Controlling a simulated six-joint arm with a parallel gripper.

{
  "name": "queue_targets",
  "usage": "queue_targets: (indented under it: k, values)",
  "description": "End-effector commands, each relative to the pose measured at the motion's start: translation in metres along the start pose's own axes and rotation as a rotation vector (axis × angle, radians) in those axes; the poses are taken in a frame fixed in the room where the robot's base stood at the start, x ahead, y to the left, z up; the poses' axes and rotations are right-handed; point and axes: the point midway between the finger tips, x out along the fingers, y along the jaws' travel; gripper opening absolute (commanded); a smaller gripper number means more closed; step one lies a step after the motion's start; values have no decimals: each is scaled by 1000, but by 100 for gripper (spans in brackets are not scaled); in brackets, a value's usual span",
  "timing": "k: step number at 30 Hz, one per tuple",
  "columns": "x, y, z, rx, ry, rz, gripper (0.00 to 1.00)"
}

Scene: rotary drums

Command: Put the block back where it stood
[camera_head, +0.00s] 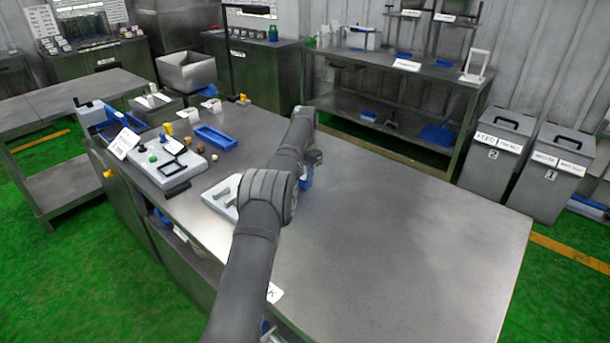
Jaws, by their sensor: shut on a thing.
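My gripper (309,172) is at the far end of my arm, low over the steel table (400,230) near its middle. The arm partly covers it, and its fingertips are hard to make out. It is shut on a small blue block (306,182), of which only a part shows beside the arm. I cannot tell whether the block touches the table. Several small brown and tan pieces (201,149) lie on the table to the left, apart from my gripper.
A pale plate (221,196) is left of my arm, partly hidden by it. Further left are a control panel (168,170) with buttons and a handle, and a shallow blue tray (216,129). The table's right half is clear. Two grey bins (489,165) stand beyond it.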

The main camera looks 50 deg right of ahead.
Motion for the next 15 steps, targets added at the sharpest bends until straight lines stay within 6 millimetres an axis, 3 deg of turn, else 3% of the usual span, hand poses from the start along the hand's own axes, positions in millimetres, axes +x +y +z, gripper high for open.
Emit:
queue_targets:
  k: [7,8,9,11,15]
  values:
    - [3,0,0,0,-1,0,0]
    - [3,0,0,0,0,0,31]
    - [3,0,0,0,0,0,38]
    - [3,0,0,0,-1,0,48]
    - [3,0,0,0,0,0,48]
